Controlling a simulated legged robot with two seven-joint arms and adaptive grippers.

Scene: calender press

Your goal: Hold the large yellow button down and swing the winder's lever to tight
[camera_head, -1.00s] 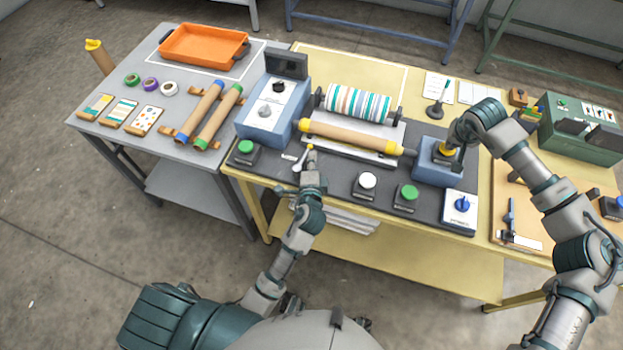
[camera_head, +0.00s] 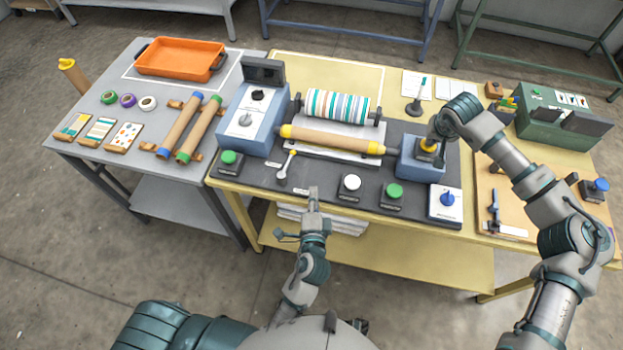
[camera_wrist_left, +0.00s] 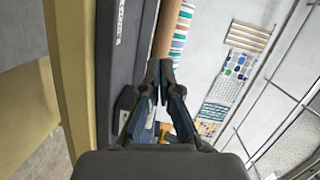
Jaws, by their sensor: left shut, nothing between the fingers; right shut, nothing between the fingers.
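The winder's lever (camera_head: 287,164), a pale arm with a yellow ball tip, stands on the dark mat in front of the roller machine. Its tip leans to the back and right. My left gripper (camera_head: 313,191) is shut and empty at the table's front edge, to the right of the lever and apart from it. Its closed fingertips also show in the left wrist view (camera_wrist_left: 160,66). The large yellow button (camera_head: 427,146) sits on a blue box (camera_head: 420,168). My right gripper (camera_head: 434,136) is shut over it, partly hiding it. I cannot tell how far the button is pressed.
A striped roll (camera_head: 336,105) and a brown roller (camera_head: 330,139) lie behind the lever. A green button (camera_head: 229,160) is to the lever's left. A white button (camera_head: 350,186), another green button (camera_head: 392,194) and a blue knob (camera_head: 447,199) line the front right.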

